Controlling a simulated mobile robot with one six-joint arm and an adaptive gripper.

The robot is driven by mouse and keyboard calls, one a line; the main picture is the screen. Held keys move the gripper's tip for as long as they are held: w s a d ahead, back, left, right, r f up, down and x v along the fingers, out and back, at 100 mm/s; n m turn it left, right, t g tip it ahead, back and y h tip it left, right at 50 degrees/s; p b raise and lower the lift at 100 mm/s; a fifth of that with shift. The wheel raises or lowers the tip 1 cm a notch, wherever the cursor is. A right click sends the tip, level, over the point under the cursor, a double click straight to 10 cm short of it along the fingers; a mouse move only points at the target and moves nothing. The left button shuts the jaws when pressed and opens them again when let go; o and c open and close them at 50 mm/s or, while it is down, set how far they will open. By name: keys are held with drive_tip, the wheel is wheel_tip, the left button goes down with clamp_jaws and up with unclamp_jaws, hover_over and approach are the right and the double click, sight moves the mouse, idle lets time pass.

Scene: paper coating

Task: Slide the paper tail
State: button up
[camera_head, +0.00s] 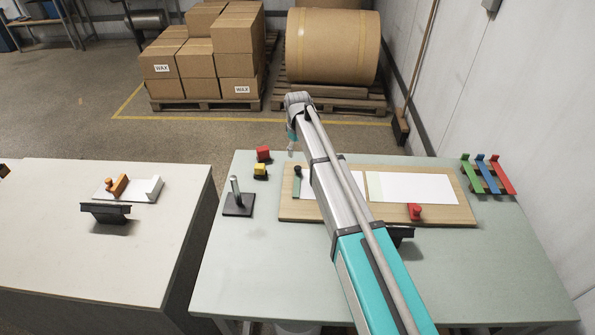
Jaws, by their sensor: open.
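A white paper sheet (415,188) lies flat on the right of a wooden board (450,215) on the right-hand table. A narrower white piece (311,186) shows on the board's left, partly hidden by my arm. I cannot tell which part is the tail, or whether the two pieces join.
A green tool with a black knob (297,182) and a red-knobbed piece (415,211) are on the board. Red (263,154) and yellow (260,171) blocks and a dark post stand (238,199) lie left. A coloured rack (488,174) stands right. The table front is mostly clear.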

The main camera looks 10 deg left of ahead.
sight(298, 167)
drive_tip(key=shift+f+b, duration=3.75)
drive_tip(key=shift+f, duration=0.3)
clamp_jaws()
